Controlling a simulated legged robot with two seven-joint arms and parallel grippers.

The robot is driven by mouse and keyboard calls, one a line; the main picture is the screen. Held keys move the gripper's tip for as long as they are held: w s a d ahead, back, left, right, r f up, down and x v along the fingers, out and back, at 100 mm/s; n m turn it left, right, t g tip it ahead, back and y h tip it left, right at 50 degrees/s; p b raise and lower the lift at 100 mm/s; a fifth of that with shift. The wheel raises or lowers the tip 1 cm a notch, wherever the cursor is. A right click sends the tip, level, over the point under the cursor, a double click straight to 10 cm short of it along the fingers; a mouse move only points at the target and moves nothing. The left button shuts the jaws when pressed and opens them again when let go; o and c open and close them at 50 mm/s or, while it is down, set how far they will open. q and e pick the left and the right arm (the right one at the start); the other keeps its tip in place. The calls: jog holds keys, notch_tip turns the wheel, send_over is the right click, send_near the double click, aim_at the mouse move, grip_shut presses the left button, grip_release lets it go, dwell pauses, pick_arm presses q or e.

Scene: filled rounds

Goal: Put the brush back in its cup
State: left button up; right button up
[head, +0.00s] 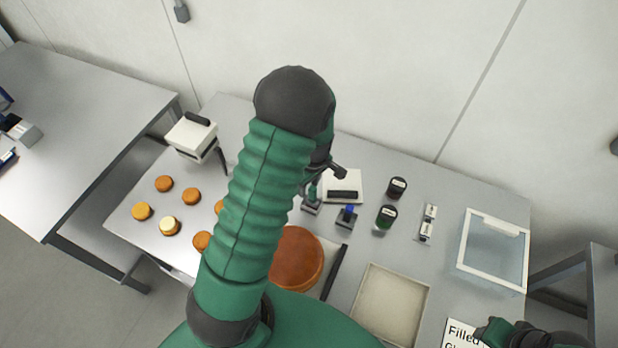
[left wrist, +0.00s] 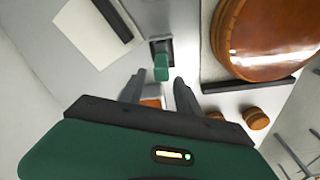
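The brush shows as a green handle (left wrist: 161,68) in the left wrist view. It stands in or over a small grey cup (left wrist: 158,46); its lower end is hidden. In the head view the green handle (head: 312,191) rises at the small grey cup (head: 311,208), partly behind my arm. My left gripper (left wrist: 160,90) is open, its two fingers apart with nothing held between them. The handle is just beyond the fingertips, apart from them. My right gripper (head: 500,332) is at the bottom right edge; its fingers are unclear.
A dark holder with a blue top (head: 347,216) stands close right of the cup. A white pad (head: 343,186) lies behind. A large brown round (head: 297,258), dark jars (head: 386,217), a tray (head: 391,304) and a glass-lidded box (head: 494,250) surround the area.

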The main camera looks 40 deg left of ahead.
pick_arm(q)
jog(key=d+r+b, duration=0.2)
jog(key=d+r, duration=0.2)
jog(key=r, duration=0.7)
jog(key=s+d+m+t, duration=0.1)
jog(key=s+d+m, duration=0.3)
jog(key=d+m, duration=0.3)
jog(key=s+d+f+m+t+h, duration=0.1)
jog(key=s+d+m, duration=0.3)
jog(key=d+m, duration=0.4)
jog(key=shift+s+f+m+t, duration=0.2)
jog(key=shift+f+m+t, duration=0.1)
jog(key=shift+m, duration=0.7)
pick_arm(e)
jog(key=shift+d+f, duration=1.2)
jog(key=shift+f, duration=0.1)
